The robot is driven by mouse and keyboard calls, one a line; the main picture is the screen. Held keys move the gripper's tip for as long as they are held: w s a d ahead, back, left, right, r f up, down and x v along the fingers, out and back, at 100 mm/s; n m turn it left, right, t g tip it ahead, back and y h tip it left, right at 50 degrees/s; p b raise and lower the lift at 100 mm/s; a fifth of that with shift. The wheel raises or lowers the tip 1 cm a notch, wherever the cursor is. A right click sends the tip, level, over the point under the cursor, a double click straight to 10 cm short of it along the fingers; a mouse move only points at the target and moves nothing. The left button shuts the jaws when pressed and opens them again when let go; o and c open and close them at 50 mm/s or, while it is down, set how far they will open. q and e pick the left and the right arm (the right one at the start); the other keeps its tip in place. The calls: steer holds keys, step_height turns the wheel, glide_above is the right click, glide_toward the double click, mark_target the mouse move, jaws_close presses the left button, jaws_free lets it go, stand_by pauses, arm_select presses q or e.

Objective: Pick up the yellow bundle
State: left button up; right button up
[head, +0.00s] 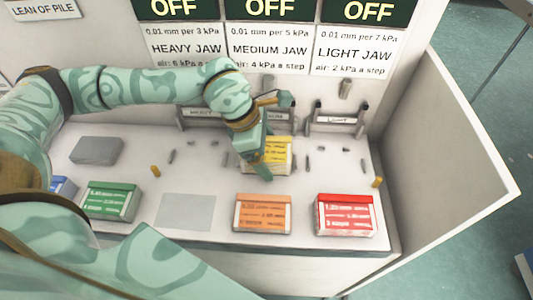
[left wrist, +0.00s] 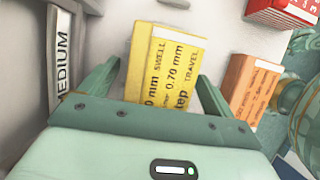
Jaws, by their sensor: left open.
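The yellow bundle (head: 280,163) is a block with a printed label, on the white worktop in front of the medium jaw's rack. My left gripper (head: 262,158) reaches down over it from behind and hides part of it. In the left wrist view the yellow bundle (left wrist: 165,68) shows between the two fingers of my left gripper (left wrist: 158,74), one on each side. The fingers are open and bare worktop shows beside the left finger. I cannot tell whether either touches the bundle. My right gripper is not in view.
An orange bundle (head: 262,214) and a red bundle (head: 345,215) stand nearer the front edge. A green bundle (head: 110,202) and a grey block (head: 97,151) are at left. Small pegs lie around the yellow bundle. A white side wall (head: 440,140) bounds the right.

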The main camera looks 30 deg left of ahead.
arm_select(q)
steer(key=shift+c, duration=0.3)
steer(key=c, duration=1.3)
steer(key=shift+r, duration=0.15)
